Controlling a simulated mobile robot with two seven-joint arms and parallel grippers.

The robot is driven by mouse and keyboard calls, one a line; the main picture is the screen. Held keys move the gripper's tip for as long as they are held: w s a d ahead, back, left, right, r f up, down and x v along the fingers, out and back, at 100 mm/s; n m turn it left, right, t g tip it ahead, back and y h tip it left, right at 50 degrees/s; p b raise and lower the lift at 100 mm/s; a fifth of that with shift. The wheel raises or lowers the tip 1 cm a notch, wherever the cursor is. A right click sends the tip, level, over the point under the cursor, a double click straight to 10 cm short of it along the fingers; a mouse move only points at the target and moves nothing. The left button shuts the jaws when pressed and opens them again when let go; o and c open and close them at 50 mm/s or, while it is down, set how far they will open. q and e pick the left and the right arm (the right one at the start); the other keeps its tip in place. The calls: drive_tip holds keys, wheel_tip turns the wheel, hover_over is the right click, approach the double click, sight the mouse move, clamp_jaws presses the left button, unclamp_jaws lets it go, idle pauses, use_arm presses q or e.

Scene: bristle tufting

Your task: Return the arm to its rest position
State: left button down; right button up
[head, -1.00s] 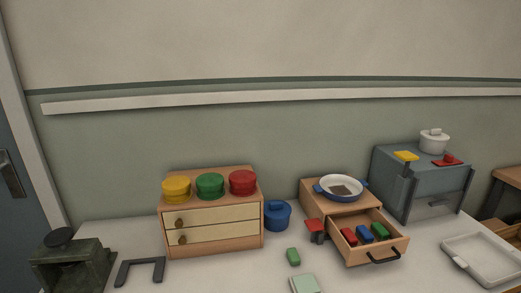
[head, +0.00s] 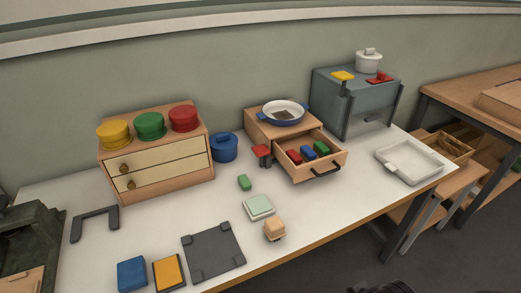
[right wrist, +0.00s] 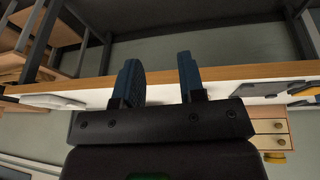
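My right gripper (right wrist: 158,78) shows in the right wrist view with its two blue-padded fingers apart and nothing between them. It is in front of the white table's wooden front edge (right wrist: 225,73), apart from the table objects. In the head view only a dark piece, which I cannot identify for certain, shows at the bottom edge. My left gripper is in neither view.
The white table (head: 330,210) holds a drawer cabinet (head: 160,165), an open drawer (head: 318,170) with coloured blocks, a grey mat (head: 212,250), a white tray (head: 410,162) and a blue-grey stove (head: 355,100). Floor is free before the table.

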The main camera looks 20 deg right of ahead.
drive_tip(key=w+f+t, duration=0.6)
drive_tip(key=f+t, duration=0.1)
drive_tip(key=f, duration=0.2)
drive_tip(key=shift+f+n+y, duration=0.3)
drive_tip(key=shift+n, duration=0.1)
